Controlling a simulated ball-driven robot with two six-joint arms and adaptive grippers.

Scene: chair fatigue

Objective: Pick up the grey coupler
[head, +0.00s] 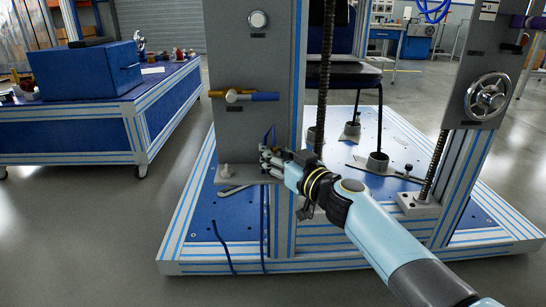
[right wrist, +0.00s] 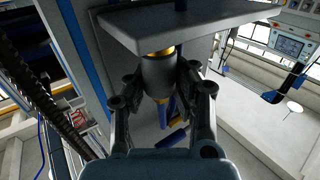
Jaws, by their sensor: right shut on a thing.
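The grey coupler (right wrist: 158,74) is a short grey cylinder with brass at its ends, seen in the right wrist view. It sits between the two fingers of my right gripper (right wrist: 162,98), which press on it from both sides. A grey plate (right wrist: 185,20) lies right by its upper end in that view; I cannot tell whether they touch. In the head view my right gripper (head: 268,160) is at the lower right corner of the grey panel (head: 255,60), by its small ledge (head: 236,176), and mostly hides the coupler. My left gripper is not in view.
A brass and blue valve handle (head: 243,96) sticks out of the panel above my gripper. Threaded rods (head: 325,80) and a handwheel (head: 487,97) stand to the right. Blue hoses (head: 224,245) hang below. A blue workbench (head: 115,115) is at left, with clear floor between.

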